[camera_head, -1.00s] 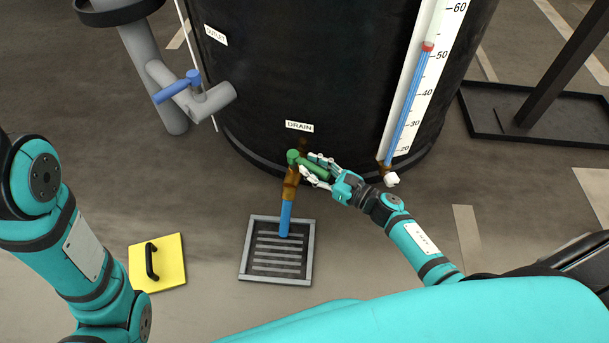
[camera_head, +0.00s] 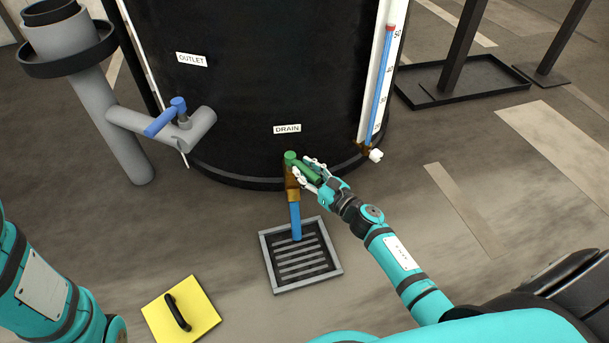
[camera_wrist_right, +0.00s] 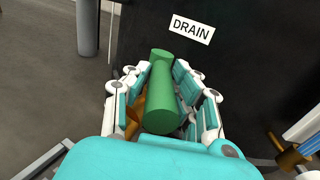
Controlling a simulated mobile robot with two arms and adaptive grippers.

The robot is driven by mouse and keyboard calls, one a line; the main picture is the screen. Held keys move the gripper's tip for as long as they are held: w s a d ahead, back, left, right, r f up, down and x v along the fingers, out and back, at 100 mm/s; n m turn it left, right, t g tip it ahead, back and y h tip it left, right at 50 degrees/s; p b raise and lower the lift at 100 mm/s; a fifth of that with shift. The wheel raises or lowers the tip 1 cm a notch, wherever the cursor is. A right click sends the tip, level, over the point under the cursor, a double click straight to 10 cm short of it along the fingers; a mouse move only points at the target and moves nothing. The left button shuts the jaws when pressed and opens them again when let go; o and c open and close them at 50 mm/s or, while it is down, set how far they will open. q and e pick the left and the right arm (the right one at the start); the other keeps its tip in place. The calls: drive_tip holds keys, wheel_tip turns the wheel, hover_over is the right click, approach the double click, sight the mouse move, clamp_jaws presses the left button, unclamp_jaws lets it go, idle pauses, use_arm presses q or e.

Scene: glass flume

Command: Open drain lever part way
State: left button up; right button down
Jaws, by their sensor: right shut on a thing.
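The green drain lever (camera_head: 304,171) sits on a brass valve (camera_head: 292,188) low on the black tank (camera_head: 260,80), below the DRAIN label (camera_head: 287,129). The lever points toward the right and front, and a blue stream or pipe (camera_head: 296,220) drops from the valve. My right gripper (camera_head: 309,172) is shut on the lever, with a finger on each side. In the right wrist view the lever (camera_wrist_right: 161,90) lies between the finger pads, and the brass valve is partly hidden behind the left fingers. My left gripper is out of view; only part of my left arm shows.
A floor grate (camera_head: 335,262) lies below the valve. A yellow plate with a black handle (camera_head: 204,318) lies front left. A grey outlet pipe (camera_head: 125,150) with a blue lever (camera_head: 165,118) stands left. A level gauge (camera_head: 383,75) runs up the tank's right side.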

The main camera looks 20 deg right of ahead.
idle(0.4)
drive_tip(key=c, duration=1.1)
unclamp_jaws()
drive_tip(key=shift+d, duration=0.1)
drive_tip(key=shift+s+d, duration=0.1)
drive_tip(key=shift+s, duration=0.25)
drive_tip(key=v, duration=1.1)
drive_tip(key=shift+s+a, duration=0.3)
drive_tip(key=shift+a, duration=0.05)
